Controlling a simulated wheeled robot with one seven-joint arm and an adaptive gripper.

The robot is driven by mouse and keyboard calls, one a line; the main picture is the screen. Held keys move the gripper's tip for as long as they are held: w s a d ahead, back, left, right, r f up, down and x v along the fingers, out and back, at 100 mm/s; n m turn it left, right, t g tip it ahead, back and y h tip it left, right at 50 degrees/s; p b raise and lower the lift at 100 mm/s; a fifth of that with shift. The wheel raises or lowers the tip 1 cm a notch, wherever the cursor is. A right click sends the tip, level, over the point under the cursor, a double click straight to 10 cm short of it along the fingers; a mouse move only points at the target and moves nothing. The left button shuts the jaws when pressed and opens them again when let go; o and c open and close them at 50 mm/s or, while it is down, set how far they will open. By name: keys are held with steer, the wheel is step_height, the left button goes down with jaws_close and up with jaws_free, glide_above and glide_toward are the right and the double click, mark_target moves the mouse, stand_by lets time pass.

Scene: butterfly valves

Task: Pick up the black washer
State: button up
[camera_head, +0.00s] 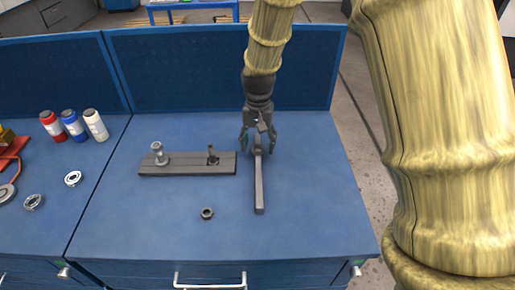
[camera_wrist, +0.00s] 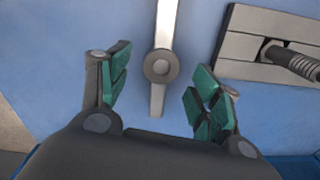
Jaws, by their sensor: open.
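A small dark ring (camera_head: 207,213), nut-like or washer-like, lies flat on the blue table near the front middle; it is too small to tell which. A grey bar-shaped tool (camera_head: 260,190) lies to its right, pointing toward the front edge. In the wrist view a round grey ring or hub (camera_wrist: 161,66) sits on this bar; whether it is a separate washer I cannot tell. My gripper (camera_head: 258,149) points down over the bar's far end. In the wrist view its green-padded fingers (camera_wrist: 160,78) are open on either side of the bar, with nothing held.
A dark grey block (camera_head: 188,170) with two upright bolts stands left of my gripper. Red, blue and white bottles (camera_head: 70,125) and metal rings (camera_head: 73,179) are at the left. A blue panel (camera_head: 200,70) closes the back. The table's front right is clear.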

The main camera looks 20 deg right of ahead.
steer(key=shift+f, duration=0.35)
steer(key=shift+f, duration=0.25)
stand_by(0.6)
steer(key=c, duration=1.1)
